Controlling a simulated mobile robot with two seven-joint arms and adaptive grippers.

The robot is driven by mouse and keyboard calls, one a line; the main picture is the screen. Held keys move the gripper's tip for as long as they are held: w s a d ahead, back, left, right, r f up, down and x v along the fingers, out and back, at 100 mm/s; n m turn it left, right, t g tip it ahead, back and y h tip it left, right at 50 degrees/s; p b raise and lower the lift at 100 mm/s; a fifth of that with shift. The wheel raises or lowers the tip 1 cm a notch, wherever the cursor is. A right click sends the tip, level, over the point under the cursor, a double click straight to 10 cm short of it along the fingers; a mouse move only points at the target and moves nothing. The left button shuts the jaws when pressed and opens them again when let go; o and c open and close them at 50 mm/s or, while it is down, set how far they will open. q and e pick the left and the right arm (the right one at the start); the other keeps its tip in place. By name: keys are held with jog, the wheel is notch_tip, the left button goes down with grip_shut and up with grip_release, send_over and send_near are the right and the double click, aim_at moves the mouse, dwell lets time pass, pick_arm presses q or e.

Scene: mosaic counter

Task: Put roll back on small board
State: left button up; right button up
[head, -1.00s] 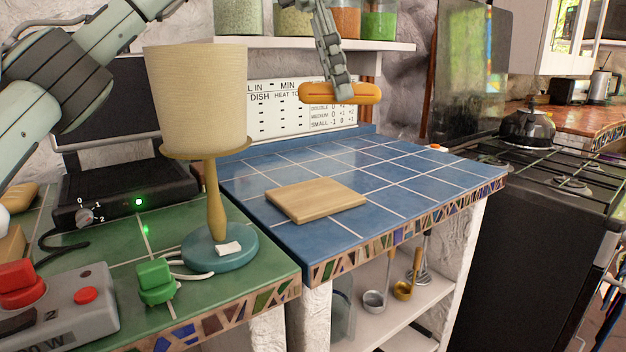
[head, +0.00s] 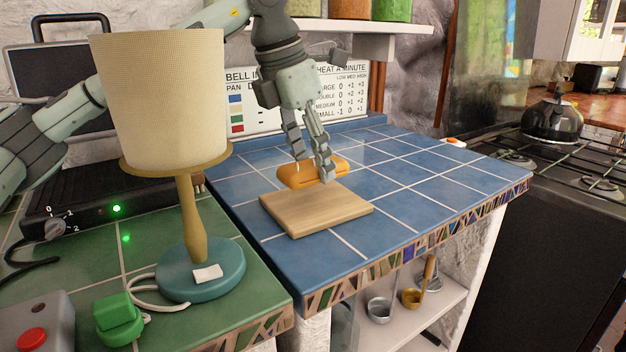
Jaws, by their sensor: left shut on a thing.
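The roll (head: 294,177), an orange-brown bun, is in the fingers of my left gripper (head: 313,168). The gripper points down and is shut on it. The roll shows just behind the back edge of the small board (head: 314,211), low over the blue tiles. I cannot tell whether it touches the tiles or the board. The fingers hide part of the roll. The small board is pale wood, lies flat near the front left of the blue tiled counter (head: 420,175), and its top is bare. My right gripper is not in view.
A lamp (head: 165,100) with a tall cream shade stands on the green tiles at the left, in front of my left arm. A shelf with jars (head: 380,10) hangs at the back. The right of the blue counter is mostly clear.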

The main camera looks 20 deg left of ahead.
aim_at(312, 181)
pick_arm(q)
jog(key=shift+f, duration=1.85)
jog(key=shift+f, duration=0.15)
jog(key=o, duration=0.7)
jog(key=v, duration=1.2)
